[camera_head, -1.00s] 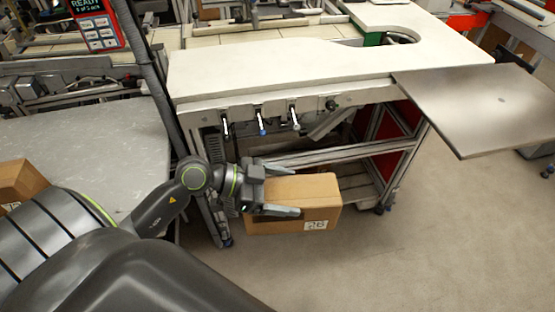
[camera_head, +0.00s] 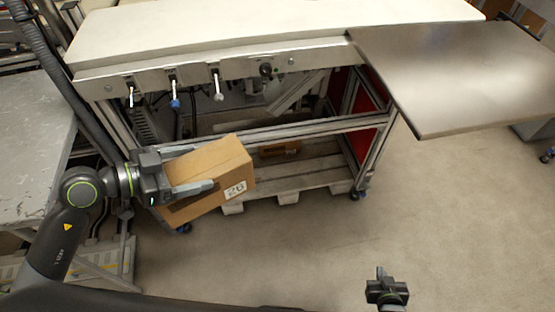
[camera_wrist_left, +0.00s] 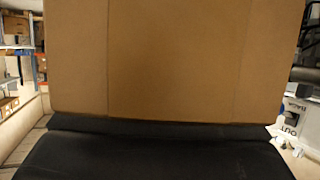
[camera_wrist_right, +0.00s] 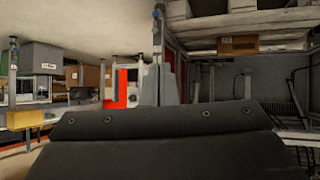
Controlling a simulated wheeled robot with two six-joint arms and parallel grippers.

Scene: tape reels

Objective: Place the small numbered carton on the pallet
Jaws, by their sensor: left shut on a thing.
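My left gripper (camera_head: 196,170) is shut on a brown carton (camera_head: 228,162) with a white label reading 26. It holds the carton tilted in the air, in front of the workbench's lower frame. The carton fills much of the left wrist view (camera_wrist_left: 170,60) and hides the fingers there. The wooden pallet (camera_head: 312,174) lies low under the workbench, behind and to the right of the carton; its left part is hidden. My right gripper (camera_head: 387,288) is over the floor at the bottom right, apart from everything; its jaw state is unclear.
Another small carton (camera_head: 279,149) sits on the pallet; the right wrist view shows it too (camera_wrist_right: 238,44). The white workbench top (camera_head: 250,28), a frame rail (camera_head: 300,130) and a metal side plate (camera_head: 440,80) overhang. A grey table (camera_head: 30,150) stands left. Floor is clear in front and right.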

